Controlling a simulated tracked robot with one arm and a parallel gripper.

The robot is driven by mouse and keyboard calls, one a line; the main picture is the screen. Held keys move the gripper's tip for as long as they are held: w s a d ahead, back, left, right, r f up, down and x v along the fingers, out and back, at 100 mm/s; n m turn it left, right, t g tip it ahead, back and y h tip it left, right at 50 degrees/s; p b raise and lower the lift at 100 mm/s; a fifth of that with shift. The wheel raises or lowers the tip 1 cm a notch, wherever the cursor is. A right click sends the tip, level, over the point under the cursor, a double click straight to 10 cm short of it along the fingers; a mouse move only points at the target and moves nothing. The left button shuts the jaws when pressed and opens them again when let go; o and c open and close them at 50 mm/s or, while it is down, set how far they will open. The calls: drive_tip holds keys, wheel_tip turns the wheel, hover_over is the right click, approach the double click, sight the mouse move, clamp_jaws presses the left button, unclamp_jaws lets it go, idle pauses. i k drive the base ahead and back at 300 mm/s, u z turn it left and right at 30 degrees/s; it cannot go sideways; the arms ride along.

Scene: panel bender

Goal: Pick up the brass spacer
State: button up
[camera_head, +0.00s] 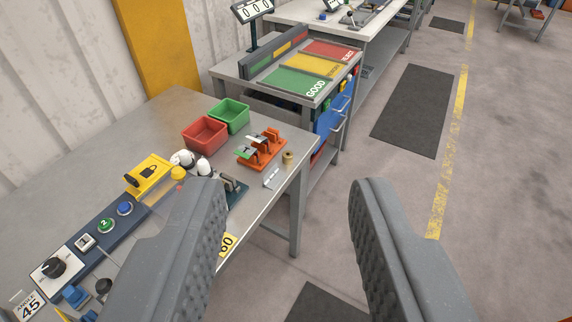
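The brass spacer (288,158) is a small tan cylinder standing upright near the right edge of the grey workbench (170,112). It is beside an orange fixture (262,150). My gripper (285,195) is open and empty, its two grey fingers wide apart. The left finger covers part of the bench front, and the right finger is over the floor. The spacer shows in the gap between the fingers, farther off and apart from both.
Red bin (205,134) and green bin (230,115) stand behind the fixture. A silver piece (271,178) lies near the spacer. A control panel (92,240) and yellow lock box (149,171) are at left. A sorting table (290,75) stands beyond. Floor at right is clear.

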sight(287, 156)
drive_tip(key=u, duration=0.05)
drive_tip(key=k, duration=0.4)
drive_tip(key=z, duration=0.85)
drive_tip(key=i, duration=2.1)
drive_tip(key=u, duration=0.55)
